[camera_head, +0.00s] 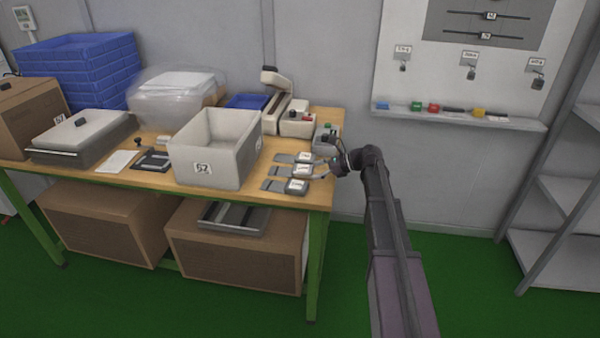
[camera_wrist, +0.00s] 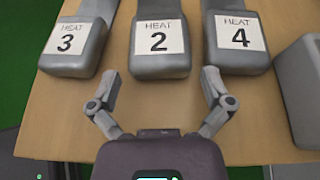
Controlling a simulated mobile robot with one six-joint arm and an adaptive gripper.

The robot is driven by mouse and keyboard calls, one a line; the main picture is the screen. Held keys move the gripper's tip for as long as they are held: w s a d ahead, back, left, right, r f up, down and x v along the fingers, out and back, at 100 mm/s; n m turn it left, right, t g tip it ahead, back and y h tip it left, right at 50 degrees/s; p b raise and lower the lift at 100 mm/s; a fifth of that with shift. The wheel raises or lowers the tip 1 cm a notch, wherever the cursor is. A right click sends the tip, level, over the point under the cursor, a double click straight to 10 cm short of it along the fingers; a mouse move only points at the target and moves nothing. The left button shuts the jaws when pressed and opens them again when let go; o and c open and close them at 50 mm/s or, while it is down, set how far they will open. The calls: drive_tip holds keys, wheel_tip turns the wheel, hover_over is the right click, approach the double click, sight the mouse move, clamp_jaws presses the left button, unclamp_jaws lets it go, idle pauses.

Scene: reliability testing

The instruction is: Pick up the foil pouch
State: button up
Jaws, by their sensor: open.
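I cannot tell for sure which thing is the foil pouch. Three grey, thick-ended pieces with white labels lie side by side near the table's right end. In the wrist view they read HEAT 3 (camera_wrist: 78,62), HEAT 2 (camera_wrist: 160,66) and HEAT 4 (camera_wrist: 240,60). They also show in the head view as a small group (camera_head: 272,171). My gripper (camera_wrist: 161,76) is open and empty, with its fingers spread either side of the HEAT 2 piece's near end. It also shows in the head view (camera_head: 334,163), at the table's right edge.
A white bin (camera_head: 210,165) stands left of the labelled pieces. Behind them are a beige bench device (camera_head: 275,105) and a grey box with buttons (camera_head: 326,138). A grey block (camera_wrist: 303,90) is at the wrist view's right edge. Bare wooden tabletop (camera_wrist: 265,135) shows before the pieces.

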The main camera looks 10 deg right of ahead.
drive_tip(key=c, duration=0.9)
drive_tip(key=shift+o, duration=0.2)
drive_tip(key=shift+r, duration=0.1)
wheel_tip(320, 180, up, 3)
drive_tip(key=p, duration=0.3)
drive_tip(key=shift+r, duration=0.1)
drive_tip(key=s+a+r+p, duration=0.1)
drive_tip(key=s+p, duration=0.1)
drive_tip(key=s, duration=1.4)
drive_tip(key=shift+a+r, duration=0.3)
drive_tip(key=shift+a, duration=0.1)
